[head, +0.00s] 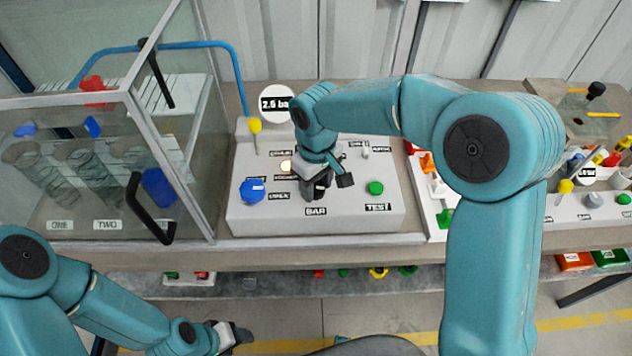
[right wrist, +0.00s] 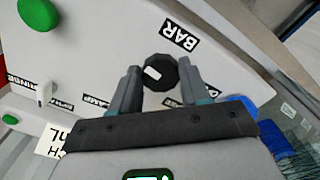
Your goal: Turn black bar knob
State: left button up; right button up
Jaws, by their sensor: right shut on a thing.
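The black bar knob (right wrist: 160,73) is a dark, many-sided knob with a small white mark, next to the BAR label (right wrist: 179,34). It stands on the white pump panel (head: 385,215). My right gripper (head: 317,190) points down at the panel just above the BAR label. In the right wrist view its two fingers stand on either side of the knob, and it is shut on it. In the head view the gripper mostly hides the knob. My left gripper (head: 236,336) is low at the bottom left, away from the panel; its opening cannot be told.
On the same panel are a blue knob (head: 252,191), a green TEST button (head: 376,188) and a yellow-topped lever (head: 255,127). A round gauge (head: 275,104) reads about 2.5 bar. A glass case (head: 190,110) with a black handle (head: 146,212) stands left.

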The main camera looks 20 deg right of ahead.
aim_at(316, 186)
jog(key=n, duration=0.4)
jog(key=shift+w+d+r+n, duration=0.1)
jog(key=shift+r+n, duration=0.05)
jog(key=shift+n, duration=0.15)
jog(key=n+p, duration=0.1)
jog(key=n, duration=0.4)
jog(key=shift+w+p, duration=0.1)
jog(key=shift+p, duration=0.2)
jog(key=n+p, duration=0.1)
jog(key=n, duration=0.4)
jog(key=shift+w+n, duration=0.1)
jog(key=shift+n, duration=0.3)
jog(key=n+p, duration=0.1)
jog(key=n, duration=0.3)
jog(key=shift+w, duration=0.1)
jog(key=shift+n, duration=0.3)
jog(key=o, duration=1.1)
jog(key=shift+c, duration=0.2)
notch_tip(316, 186, up, 16)
jog(key=shift+r+b, duration=0.15)
jog(key=shift+b, duration=0.15)
